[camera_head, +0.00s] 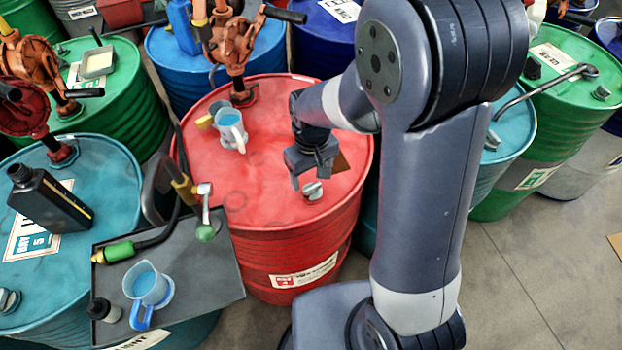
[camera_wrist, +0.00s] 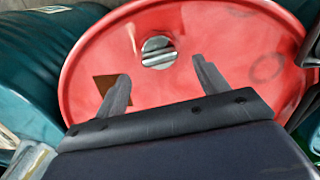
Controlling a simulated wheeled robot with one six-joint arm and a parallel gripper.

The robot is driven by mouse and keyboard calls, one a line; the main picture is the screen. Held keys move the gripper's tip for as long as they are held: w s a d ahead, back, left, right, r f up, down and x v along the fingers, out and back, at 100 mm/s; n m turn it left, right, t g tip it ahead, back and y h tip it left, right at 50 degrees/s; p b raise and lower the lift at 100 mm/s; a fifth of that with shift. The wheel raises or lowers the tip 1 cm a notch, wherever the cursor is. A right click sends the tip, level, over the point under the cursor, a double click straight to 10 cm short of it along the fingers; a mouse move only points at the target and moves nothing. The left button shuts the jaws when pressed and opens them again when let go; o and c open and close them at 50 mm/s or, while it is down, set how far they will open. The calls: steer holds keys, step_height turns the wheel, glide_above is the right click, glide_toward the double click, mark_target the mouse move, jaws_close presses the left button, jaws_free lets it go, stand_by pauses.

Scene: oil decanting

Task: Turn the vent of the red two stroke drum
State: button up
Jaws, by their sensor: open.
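The red drum (camera_head: 290,240) stands upright in the middle of the head view, and its red top (camera_wrist: 240,70) fills most of the wrist view. Its vent is a silver round cap with a raised grip bar (camera_head: 312,191), near the front right of the top. In the wrist view the vent (camera_wrist: 158,52) lies just beyond the fingertips, between their lines. My gripper (camera_head: 306,180) is open and empty, pointing down above the drum top close to the vent. Its two fingers (camera_wrist: 163,68) stand apart and do not appear to touch the vent.
On the red drum stand a jug with blue liquid (camera_head: 231,130) and an orange hand pump (camera_head: 235,50). A dark tray (camera_head: 200,275) with another blue jug (camera_head: 148,287) sits at the front left. Teal (camera_head: 110,165), blue and green drums crowd around. Floor is free at the right.

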mark_target(312, 185)
steer(key=shift+f, duration=1.8)
steer(key=c, duration=1)
